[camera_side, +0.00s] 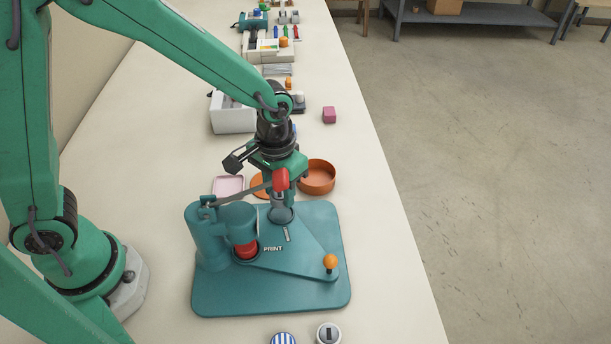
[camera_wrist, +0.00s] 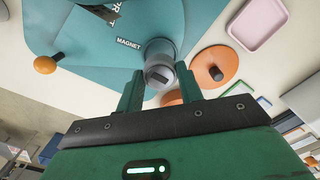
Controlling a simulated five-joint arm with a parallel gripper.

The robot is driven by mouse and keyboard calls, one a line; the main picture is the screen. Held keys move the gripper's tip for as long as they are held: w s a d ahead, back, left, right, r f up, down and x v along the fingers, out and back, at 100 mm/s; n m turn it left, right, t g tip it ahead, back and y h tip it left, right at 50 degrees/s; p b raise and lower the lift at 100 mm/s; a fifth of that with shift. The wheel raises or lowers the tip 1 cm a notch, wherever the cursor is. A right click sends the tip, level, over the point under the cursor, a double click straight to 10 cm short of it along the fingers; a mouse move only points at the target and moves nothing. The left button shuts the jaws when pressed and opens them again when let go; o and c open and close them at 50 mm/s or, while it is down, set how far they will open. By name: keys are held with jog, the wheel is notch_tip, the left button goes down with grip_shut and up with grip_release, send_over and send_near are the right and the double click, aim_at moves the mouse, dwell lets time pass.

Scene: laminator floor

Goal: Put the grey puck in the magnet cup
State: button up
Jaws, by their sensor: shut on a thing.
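The grey puck (camera_wrist: 160,76), with a dark bar on its face, sits between the fingertips of my gripper (camera_wrist: 159,69) in the wrist view. My gripper is shut on it. The grey magnet cup (camera_wrist: 157,48) is directly behind the puck, beside the word MAGNET on the teal press base. In the side view my gripper (camera_side: 281,192) is low over the magnet cup (camera_side: 281,216), at the base's back edge. The fingers mostly hide the puck there, and I cannot tell whether it is inside the cup or just above it.
The teal press (camera_side: 225,295) has a red-tipped lever (camera_side: 281,180) close to my gripper, a red die and an orange knob (camera_side: 330,261). An orange bowl (camera_side: 318,178) and a pink tray (camera_side: 228,187) stand behind. Another grey-white puck (camera_side: 328,334) and a striped one (camera_side: 283,339) lie in front.

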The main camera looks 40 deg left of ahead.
aim_at(281, 202)
jog(key=shift+f, duration=0.1)
jog(key=shift+f, duration=1.85)
jog(key=shift+f, duration=0.1)
jog(key=o, duration=1)
notch_tip(281, 202, up, 11)
jog(key=shift+r, duration=0.65)
jog(key=shift+a, duration=0.1)
